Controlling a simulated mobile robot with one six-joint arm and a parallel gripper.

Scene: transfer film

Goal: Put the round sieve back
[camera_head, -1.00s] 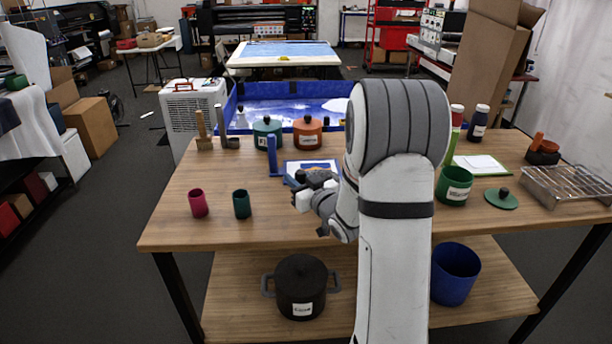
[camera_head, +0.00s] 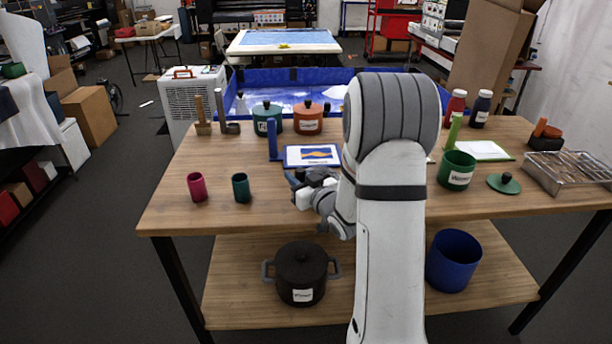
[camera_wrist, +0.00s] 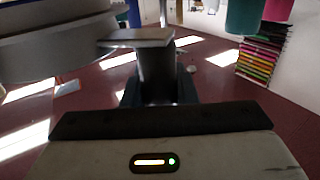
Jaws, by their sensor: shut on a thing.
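My gripper (camera_head: 300,192) is above the front part of the wooden table (camera_head: 265,205), in the middle of the head view. It is shut on a grey rounded thing (camera_wrist: 50,45), apparently the round sieve, which fills the upper left of the wrist view. A flat grey tab (camera_wrist: 138,38) runs from it to the dark post between the jaws. Most of it is outside the wrist view. In the head view my gripper and arm hide it, apart from a dark patch by the jaws.
A blue-framed picture (camera_head: 312,155) lies behind my gripper. A red cup (camera_head: 197,187) and a dark green cup (camera_head: 241,188) stand left. Green pot (camera_head: 267,118), orange pot (camera_head: 308,118) and blue basin (camera_head: 250,80) are behind. A wire rack (camera_head: 570,172) is right.

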